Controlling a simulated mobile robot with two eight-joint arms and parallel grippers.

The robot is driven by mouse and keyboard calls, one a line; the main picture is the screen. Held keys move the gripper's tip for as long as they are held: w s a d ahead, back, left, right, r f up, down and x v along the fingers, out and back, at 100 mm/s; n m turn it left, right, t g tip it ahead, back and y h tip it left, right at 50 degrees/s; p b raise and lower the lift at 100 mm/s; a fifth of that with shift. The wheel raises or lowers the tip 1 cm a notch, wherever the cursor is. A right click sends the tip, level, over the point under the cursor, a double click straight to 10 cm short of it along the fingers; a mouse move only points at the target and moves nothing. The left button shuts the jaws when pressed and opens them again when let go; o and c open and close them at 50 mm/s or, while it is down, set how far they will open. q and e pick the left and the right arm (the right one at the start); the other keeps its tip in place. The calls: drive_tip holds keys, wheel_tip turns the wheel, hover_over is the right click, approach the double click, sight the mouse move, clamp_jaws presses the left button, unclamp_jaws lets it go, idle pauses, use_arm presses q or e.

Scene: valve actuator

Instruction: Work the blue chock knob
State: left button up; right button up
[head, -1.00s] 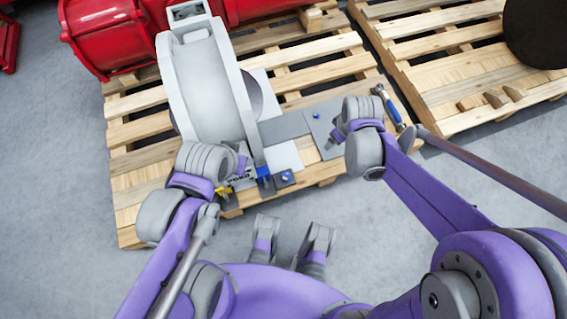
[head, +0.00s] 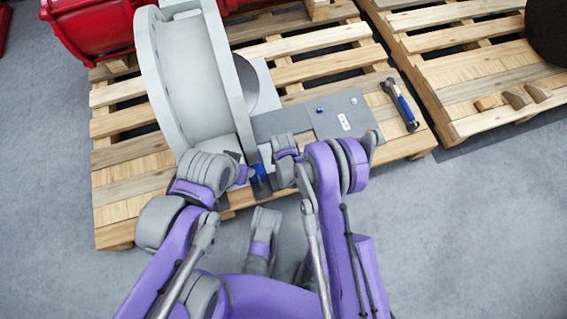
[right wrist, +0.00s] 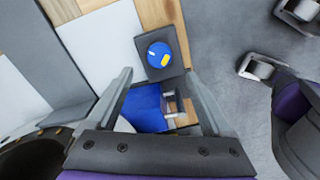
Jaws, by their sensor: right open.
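In the right wrist view a round blue knob (right wrist: 159,54) with a yellow mark sits on a dark square base, just beyond my open right gripper (right wrist: 159,74). A blue block (right wrist: 145,106), possibly the chock, shows between its fingers; I cannot tell whether they touch it. In the head view a blue part (head: 258,172) stands at the foot of the large grey ring-shaped body (head: 190,80). My right gripper (head: 284,150) hangs just right of it there, and the round knob is hidden. My left gripper (head: 243,173) is close on the left, its fingers too small to judge.
A grey plate (head: 335,128) with a small blue knob (head: 320,110) lies right of the ring body. A blue-handled tool (head: 402,108) lies on the wooden pallet (head: 125,190). A second pallet (head: 470,92) stands right, red machinery (head: 95,30) at back left.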

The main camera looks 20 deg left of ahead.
wheel_tip(320, 180, down, 8)
drive_tip(key=shift+w+r+b, duration=0.1)
drive_tip(key=shift+b, duration=0.75)
drive_tip(key=shift+c, duration=0.3)
clamp_jaws()
